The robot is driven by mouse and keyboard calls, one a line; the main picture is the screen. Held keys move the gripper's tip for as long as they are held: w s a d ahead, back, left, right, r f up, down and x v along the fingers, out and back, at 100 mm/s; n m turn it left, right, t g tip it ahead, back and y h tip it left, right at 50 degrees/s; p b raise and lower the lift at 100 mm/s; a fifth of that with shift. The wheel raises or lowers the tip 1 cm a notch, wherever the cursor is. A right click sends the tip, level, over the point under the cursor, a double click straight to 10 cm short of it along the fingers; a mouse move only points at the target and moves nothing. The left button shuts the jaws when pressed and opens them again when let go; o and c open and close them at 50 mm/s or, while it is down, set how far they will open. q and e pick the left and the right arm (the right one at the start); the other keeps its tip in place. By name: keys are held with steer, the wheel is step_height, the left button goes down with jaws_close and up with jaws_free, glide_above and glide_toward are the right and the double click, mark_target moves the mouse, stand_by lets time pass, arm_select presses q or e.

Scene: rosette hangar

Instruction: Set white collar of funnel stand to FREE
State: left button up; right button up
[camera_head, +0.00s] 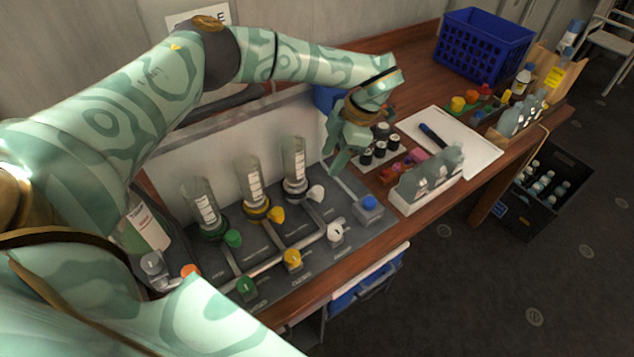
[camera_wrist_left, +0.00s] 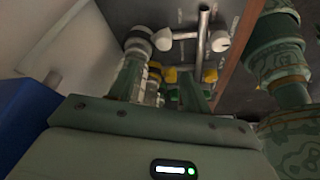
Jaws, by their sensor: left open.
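The grey funnel stand (camera_head: 317,213) holds three clear graduated cylinders with green, yellow and white collars. The white collar (camera_head: 295,190) is at the base of the right cylinder, with a white knob (camera_head: 316,193) beside it. The collar (camera_wrist_left: 137,42) and knob (camera_wrist_left: 162,39) also show in the left wrist view. A second white knob (camera_head: 335,232) sits nearer the front edge. Lettering by the collar is too small to read. My left gripper (camera_head: 338,162) is open, above and to the right of the white collar, apart from it. My right gripper is out of view.
Yellow (camera_head: 277,214) and green (camera_head: 233,239) knobs stand left of the white ones. A small grey box with a blue button (camera_head: 369,202) is at the stand's right end. A white tray (camera_head: 420,193) lies further right.

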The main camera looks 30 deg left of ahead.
mark_target(319, 189)
arm_select(q)
steer(key=x, duration=0.6)
steer(key=d+b+x, duration=0.1)
steer(key=x, duration=0.2)
steer(key=shift+w+f, duration=0.1)
steer(key=shift+f, duration=0.6)
steer(key=shift+a, duration=0.1)
steer(key=c, duration=1)
jaws_close()
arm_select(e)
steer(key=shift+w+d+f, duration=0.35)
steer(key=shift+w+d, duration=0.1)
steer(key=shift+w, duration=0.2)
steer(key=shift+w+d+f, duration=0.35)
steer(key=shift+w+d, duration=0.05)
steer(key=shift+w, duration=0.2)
